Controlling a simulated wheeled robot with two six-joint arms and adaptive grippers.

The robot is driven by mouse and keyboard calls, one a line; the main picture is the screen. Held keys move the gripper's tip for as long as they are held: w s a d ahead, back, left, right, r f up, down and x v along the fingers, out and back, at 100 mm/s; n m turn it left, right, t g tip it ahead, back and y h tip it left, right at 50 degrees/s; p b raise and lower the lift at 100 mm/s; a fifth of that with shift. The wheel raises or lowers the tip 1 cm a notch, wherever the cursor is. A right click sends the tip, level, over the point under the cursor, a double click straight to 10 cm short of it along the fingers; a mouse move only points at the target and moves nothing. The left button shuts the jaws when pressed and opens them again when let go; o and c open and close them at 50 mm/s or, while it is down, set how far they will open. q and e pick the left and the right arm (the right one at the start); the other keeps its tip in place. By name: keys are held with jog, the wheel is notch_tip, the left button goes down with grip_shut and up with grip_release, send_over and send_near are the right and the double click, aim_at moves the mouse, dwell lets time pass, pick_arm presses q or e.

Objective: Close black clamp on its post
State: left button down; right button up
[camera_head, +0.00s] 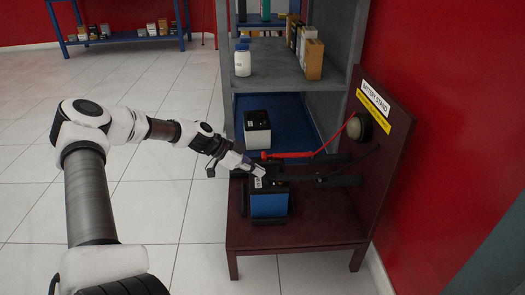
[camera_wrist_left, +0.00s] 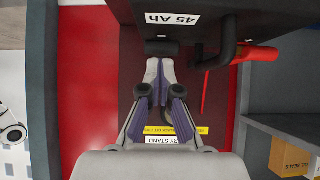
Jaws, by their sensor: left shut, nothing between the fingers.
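The blue battery (camera_head: 268,204) with a black top stands on the dark red stand (camera_head: 300,233). In the left wrist view its dark side with a "45 Ah" label (camera_wrist_left: 172,19) fills the top. My left gripper (camera_head: 257,171) is at the battery's top; its fingertips (camera_wrist_left: 160,64) are together and empty, close below a short black cylinder (camera_wrist_left: 162,47). A dark bar (camera_head: 339,181) lies right of the battery; I cannot tell whether it is the black clamp. The red clamp (camera_head: 275,155) with its red cable is behind the battery. The posts are not clear. My right gripper is out of view.
The upright stand panel (camera_head: 388,160) carries a "BATTERY STAND" sign (camera_head: 375,99) and a round fitting with cables. A grey shelf (camera_head: 275,65) behind holds a white bottle and boxes; another battery (camera_head: 257,129) is below it. Tiled floor is free at left.

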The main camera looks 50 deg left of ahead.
pick_arm(q)
jog(key=shift+f+b, duration=0.5)
jog(key=shift+f, duration=0.45)
jog(key=shift+s+a+f+t+h+b, duration=0.15)
jog(key=shift+f+t+h+b, duration=0.2)
jog(key=shift+f+b, duration=0.3)
jog(key=shift+b, duration=0.35)
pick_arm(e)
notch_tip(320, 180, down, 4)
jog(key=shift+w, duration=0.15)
pick_arm(q)
jog(key=shift+s+f, duration=0.1)
